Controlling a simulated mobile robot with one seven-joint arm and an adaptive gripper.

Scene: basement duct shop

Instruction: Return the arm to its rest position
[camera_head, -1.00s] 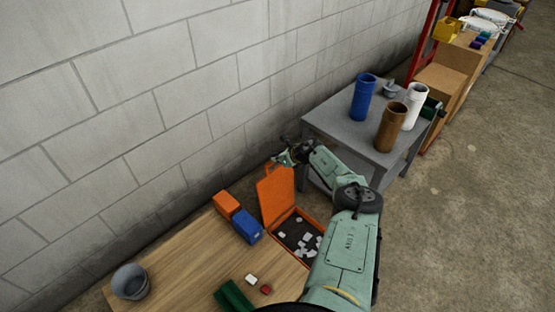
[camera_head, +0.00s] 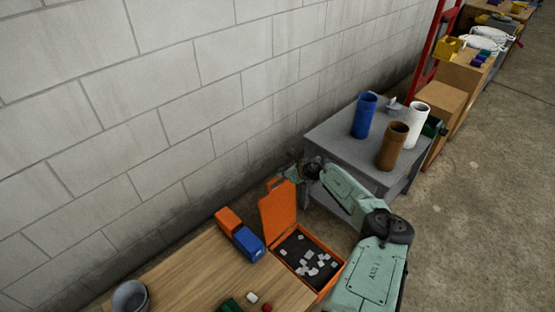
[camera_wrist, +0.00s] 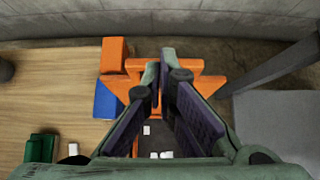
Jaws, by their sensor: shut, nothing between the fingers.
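My gripper (camera_head: 290,173) is at the end of my pale green arm, near the upright lid of an open orange case in the head view. In the wrist view my gripper (camera_wrist: 160,66) points out over the orange case (camera_wrist: 200,86), with its dark finger pads close together. It is shut and holds nothing. My arm reaches from the lower right of the head view, past the right side of the case. Part of the case's right side lies close to or behind the arm.
The orange case (camera_head: 329,284) holds several pale pieces. Orange and blue blocks (camera_head: 240,236) and a grey bucket (camera_head: 131,296) are on the wooden table (camera_head: 190,275). Blue, brown (camera_head: 392,147) and white cylinders stand on a grey table (camera_head: 335,132). A block wall runs behind; open floor lies right.

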